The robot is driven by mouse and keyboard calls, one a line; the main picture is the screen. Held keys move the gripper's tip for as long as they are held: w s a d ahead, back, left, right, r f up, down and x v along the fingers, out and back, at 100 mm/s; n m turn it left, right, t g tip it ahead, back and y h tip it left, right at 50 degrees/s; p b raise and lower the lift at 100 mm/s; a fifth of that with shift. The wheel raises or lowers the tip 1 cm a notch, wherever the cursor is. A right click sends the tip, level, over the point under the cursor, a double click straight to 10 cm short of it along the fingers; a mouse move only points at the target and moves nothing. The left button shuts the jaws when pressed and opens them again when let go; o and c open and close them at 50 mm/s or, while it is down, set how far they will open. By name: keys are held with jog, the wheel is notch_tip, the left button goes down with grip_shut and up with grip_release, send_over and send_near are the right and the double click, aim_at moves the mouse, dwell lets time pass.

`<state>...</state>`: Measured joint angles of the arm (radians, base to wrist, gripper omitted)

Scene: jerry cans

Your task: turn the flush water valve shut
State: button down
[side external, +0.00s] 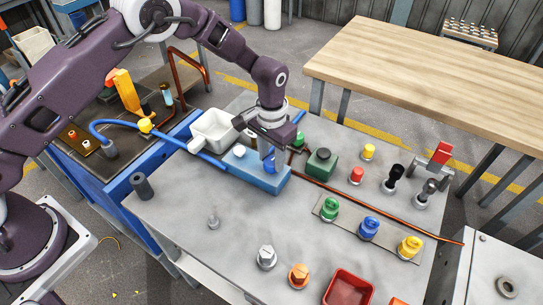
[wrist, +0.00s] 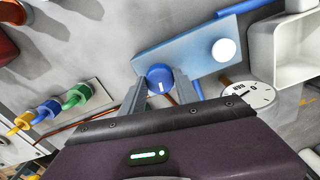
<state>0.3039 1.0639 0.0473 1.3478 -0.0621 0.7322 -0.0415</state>
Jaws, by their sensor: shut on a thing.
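A blue round knob (wrist: 160,77) with a short white line sits on the blue box (side external: 222,176), next to a white round button (wrist: 224,50). I take this knob for the flush water valve, though no label is readable. My gripper (side external: 269,160) points down over the right part of the box. In the wrist view its fingers (wrist: 165,90) stand on both sides of the knob and are shut on it. The white line runs toward the gripper body. In the side view the fingers partly hide the knob (side external: 271,167).
A white bin (side external: 213,131) stands behind the box, and a dark green box (side external: 321,162) to its right. Green (side external: 329,208), blue (side external: 369,228) and yellow (side external: 410,247) taps stand on a plate. A copper pipe (side external: 380,207) runs nearby. The bench's left front is mostly clear.

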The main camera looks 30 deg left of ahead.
aim_at(272, 161)
jog(key=shift+r+n, duration=0.1)
jog(key=shift+n, duration=0.9)
jog(key=shift+w, duration=0.1)
jog(key=c, duration=0.9)
grip_release()
notch_tip(272, 161, up, 7)
jog(key=shift+r, duration=0.1)
